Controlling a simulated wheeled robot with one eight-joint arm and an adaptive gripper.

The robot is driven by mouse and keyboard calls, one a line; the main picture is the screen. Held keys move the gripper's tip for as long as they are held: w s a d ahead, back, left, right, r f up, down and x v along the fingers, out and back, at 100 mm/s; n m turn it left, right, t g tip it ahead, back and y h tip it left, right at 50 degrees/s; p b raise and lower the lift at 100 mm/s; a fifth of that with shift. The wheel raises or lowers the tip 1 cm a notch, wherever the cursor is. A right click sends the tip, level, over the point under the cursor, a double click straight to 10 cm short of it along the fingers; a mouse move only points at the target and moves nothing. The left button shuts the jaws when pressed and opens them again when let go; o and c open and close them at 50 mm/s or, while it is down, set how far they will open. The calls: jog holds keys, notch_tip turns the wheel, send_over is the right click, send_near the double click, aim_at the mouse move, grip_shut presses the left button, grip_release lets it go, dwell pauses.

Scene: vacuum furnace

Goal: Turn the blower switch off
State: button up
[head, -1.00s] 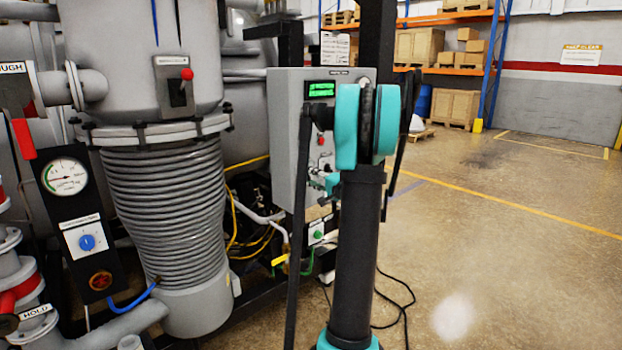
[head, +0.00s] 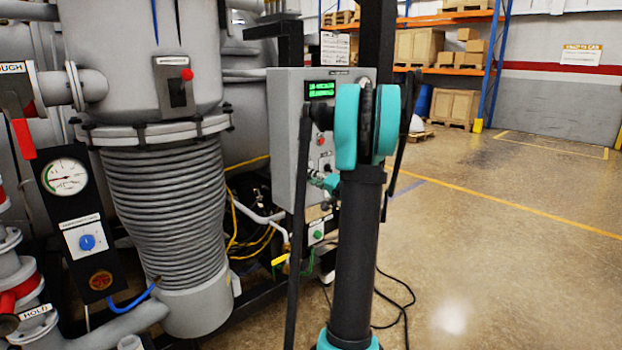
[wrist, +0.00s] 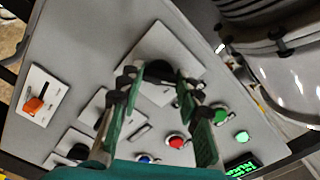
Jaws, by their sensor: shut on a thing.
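The grey control cabinet (head: 288,130) stands in the middle of the head view, partly hidden behind my arm. My gripper (head: 318,180) is at its front face. In the wrist view, my gripper (wrist: 155,82) has its two green-and-black fingers on either side of a dark rounded knob (wrist: 158,68) on a pale plate. It is shut on this knob, whose outline is partly covered by the fingertips. The label by the knob is not readable, so I cannot tell from the lettering whether it is the blower switch.
The ribbed furnace column (head: 165,205) stands left of the cabinet. Open floor (head: 500,250) lies to the right.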

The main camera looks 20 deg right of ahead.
jog(key=o, duration=1.2)
jog(key=shift+c, duration=0.2)
jog(key=v, duration=1.2)
